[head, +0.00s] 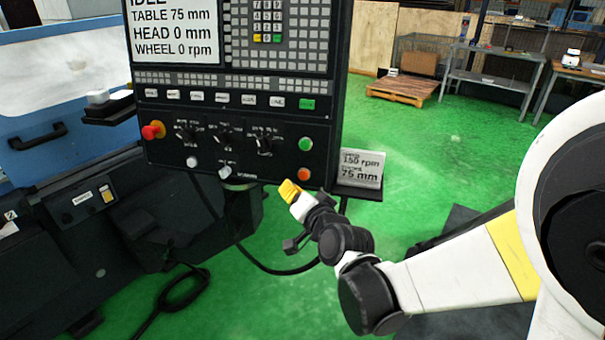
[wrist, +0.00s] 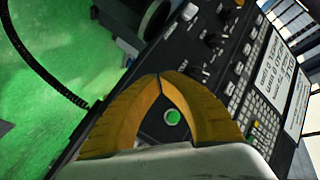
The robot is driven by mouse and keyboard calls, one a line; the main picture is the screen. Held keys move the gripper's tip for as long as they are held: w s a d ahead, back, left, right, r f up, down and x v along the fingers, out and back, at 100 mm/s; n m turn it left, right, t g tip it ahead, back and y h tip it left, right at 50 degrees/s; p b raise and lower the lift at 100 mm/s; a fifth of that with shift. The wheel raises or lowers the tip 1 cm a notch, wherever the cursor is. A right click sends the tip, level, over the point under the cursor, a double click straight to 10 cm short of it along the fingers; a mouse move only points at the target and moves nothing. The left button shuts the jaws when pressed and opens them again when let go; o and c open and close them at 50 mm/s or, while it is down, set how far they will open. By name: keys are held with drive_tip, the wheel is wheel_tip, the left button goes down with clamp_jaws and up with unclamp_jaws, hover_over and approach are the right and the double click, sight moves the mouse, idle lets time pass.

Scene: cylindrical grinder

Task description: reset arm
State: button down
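My gripper (head: 289,191) has yellow fingers and is in front of the lower right corner of the black control panel (head: 160,160). In the wrist view its two fingertips (wrist: 160,76) meet, with nothing held between them. A lit green button (wrist: 172,117) shows through the gap behind the tips. In the head view the green button (head: 305,144) and an orange button (head: 304,174) are just above and right of the fingers. I cannot tell whether the fingers touch the panel. My arm reaches in from the right, bent at the elbow.
The panel's screen (head: 172,33) reads IDLE. A red knob (head: 152,131) is at its left edge. A small sign (head: 361,168) stands on a ledge right of the panel. The blue grinder (head: 40,140) is at left. Green floor (head: 430,150) is open behind, before a pallet (head: 402,88).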

drive_tip(key=s+d+f+n+g+h, duration=0.1)
drive_tip(key=s+d+n+g+h, duration=0.1)
drive_tip(key=s+d, duration=0.8)
drive_tip(key=s+d+f+n+g+h, duration=0.1)
drive_tip(key=s+d+n+g+h, duration=0.1)
drive_tip(key=s+d+g, duration=0.3)
drive_tip(key=s+d+h, duration=0.1)
drive_tip(key=s+d, duration=0.3)
drive_tip(key=s, duration=0.6)
drive_tip(key=shift+s+d+n+h, duration=0.25)
drive_tip(key=shift+d+n+h, duration=0.15)
drive_tip(key=shift+f, duration=0.1)
